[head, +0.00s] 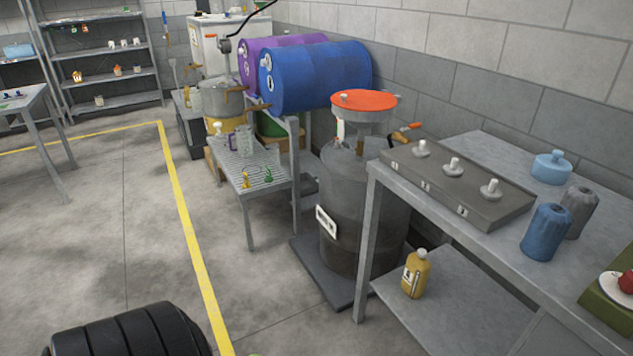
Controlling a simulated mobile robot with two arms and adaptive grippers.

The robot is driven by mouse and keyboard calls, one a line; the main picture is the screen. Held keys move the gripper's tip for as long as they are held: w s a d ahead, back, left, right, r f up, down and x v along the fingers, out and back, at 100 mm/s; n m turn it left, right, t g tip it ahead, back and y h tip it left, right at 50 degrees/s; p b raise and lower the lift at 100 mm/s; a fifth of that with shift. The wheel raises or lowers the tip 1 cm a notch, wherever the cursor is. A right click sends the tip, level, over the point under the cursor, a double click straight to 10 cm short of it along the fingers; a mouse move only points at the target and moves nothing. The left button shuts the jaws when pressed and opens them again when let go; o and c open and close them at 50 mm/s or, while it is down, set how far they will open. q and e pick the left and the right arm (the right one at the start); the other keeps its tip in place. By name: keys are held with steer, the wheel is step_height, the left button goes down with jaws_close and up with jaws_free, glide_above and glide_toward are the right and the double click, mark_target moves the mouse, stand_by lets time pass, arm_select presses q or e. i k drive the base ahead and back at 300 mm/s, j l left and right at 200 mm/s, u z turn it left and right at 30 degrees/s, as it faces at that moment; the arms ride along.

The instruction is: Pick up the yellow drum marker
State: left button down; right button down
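Grey cup-like containers (244,140) stand farther back on that table. Neither of my grippers is in view.
A blue drum (318,77) and a purple drum lie behind the table. A grey drum (362,205) and a workbench (480,240) stand to the right. A black tyre-like object (128,332) is at lower left. The floor left of the table is clear.

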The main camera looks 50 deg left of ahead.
mark_target(247, 185)
steer(key=u, duration=1.3)
